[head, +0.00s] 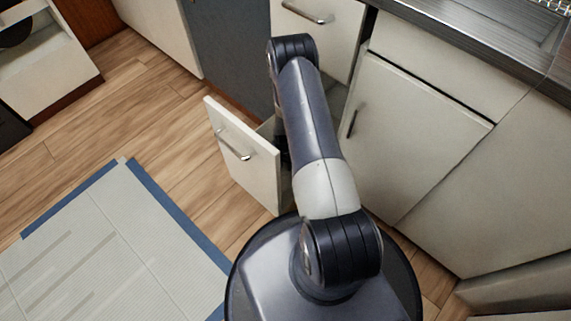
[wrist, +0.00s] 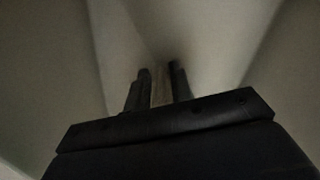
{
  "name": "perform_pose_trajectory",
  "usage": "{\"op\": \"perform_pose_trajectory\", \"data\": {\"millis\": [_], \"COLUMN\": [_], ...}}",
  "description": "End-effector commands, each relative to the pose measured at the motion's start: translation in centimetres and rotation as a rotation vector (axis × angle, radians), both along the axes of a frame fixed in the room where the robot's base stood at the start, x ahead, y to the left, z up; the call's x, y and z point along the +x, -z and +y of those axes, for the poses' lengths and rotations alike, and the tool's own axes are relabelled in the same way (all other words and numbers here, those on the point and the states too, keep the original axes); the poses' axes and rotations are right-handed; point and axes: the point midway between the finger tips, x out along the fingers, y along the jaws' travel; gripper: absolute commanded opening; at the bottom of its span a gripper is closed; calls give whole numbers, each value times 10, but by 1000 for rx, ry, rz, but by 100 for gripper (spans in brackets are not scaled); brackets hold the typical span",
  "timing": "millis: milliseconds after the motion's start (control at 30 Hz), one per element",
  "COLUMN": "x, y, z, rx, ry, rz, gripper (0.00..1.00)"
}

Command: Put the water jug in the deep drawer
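The deep drawer (head: 242,160) is pulled open low in the cabinet row in the head view, its pale front with a metal handle standing out over the floor. My arm reaches over it and hides most of its inside. In the wrist view my gripper (wrist: 160,80) points down among dim pale surfaces. Its two dark fingers stand a little apart with a greyish-brown strip between them. I cannot tell whether that strip is held or lies behind. I cannot make out the water jug clearly in either view.
Another drawer (head: 318,18) with a metal handle is above the open one. A closed cupboard door (head: 410,140) and a counter with a metal sink edge (head: 480,35) are at the right. A grey mat with blue edging (head: 110,250) lies on the wooden floor at the left.

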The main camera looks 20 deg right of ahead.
Motion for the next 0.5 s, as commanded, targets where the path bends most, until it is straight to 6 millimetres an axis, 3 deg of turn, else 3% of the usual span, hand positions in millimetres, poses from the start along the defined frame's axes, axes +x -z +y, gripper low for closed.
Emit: {"op": "perform_pose_trajectory", "data": {"millis": [367, 500], "x": [0, 1], "y": [-2, -17], "z": [0, 0], "rx": [0, -1], "ry": [0, 0], "rz": [0, -2], "gripper": [30, 30]}}
